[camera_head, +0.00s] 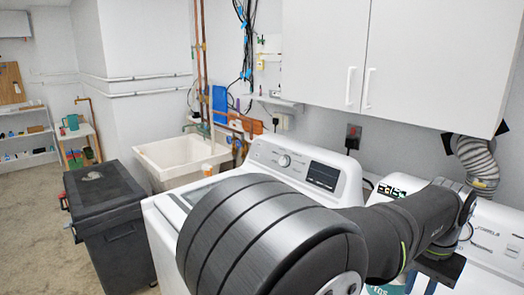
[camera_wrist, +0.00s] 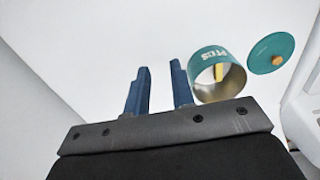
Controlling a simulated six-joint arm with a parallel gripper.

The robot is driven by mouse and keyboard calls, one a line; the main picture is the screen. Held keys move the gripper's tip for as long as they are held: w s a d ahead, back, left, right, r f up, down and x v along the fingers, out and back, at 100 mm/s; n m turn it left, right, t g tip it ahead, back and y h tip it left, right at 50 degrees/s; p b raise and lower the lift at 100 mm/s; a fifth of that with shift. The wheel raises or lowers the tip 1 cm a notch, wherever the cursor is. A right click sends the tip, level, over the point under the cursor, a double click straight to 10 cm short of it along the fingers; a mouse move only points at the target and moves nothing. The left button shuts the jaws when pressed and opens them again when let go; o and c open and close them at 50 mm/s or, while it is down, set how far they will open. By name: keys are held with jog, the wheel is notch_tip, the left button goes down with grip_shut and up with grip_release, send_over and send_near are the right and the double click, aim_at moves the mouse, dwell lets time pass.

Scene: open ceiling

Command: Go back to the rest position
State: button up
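My gripper (camera_wrist: 160,72) shows in the wrist view with two blue fingers apart and nothing between them. A teal and white canister (camera_wrist: 222,72), its mouth open, is just right of the right finger; I cannot tell whether they touch. Something yellow shows inside the canister. A round teal lid (camera_wrist: 271,53) with an orange-brown knob lies apart from it to the right. In the head view my arm reaches right across the washer (camera_head: 300,160), and the gripper fingers are mostly hidden. Part of a teal and white container (camera_head: 388,288) shows below the arm.
A second white machine (camera_head: 490,245) stands at the right, with a silver duct (camera_head: 478,160) behind it. A digital clock (camera_head: 391,191) is behind my arm. White cabinets (camera_head: 400,55) hang above. A utility sink (camera_head: 180,157) and a black bin (camera_head: 105,225) are at the left.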

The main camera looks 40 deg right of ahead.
jog(key=w+a+f, duration=0.1)
jog(key=a+f, duration=0.1)
jog(key=a, duration=0.4)
jog(key=w+a+f, duration=0.1)
jog(key=w+a, duration=0.1)
jog(key=a, duration=0.4)
jog(key=shift+a+f+m, duration=0.25)
jog(key=shift+f+m, duration=0.05)
jog(key=shift+f, duration=0.1)
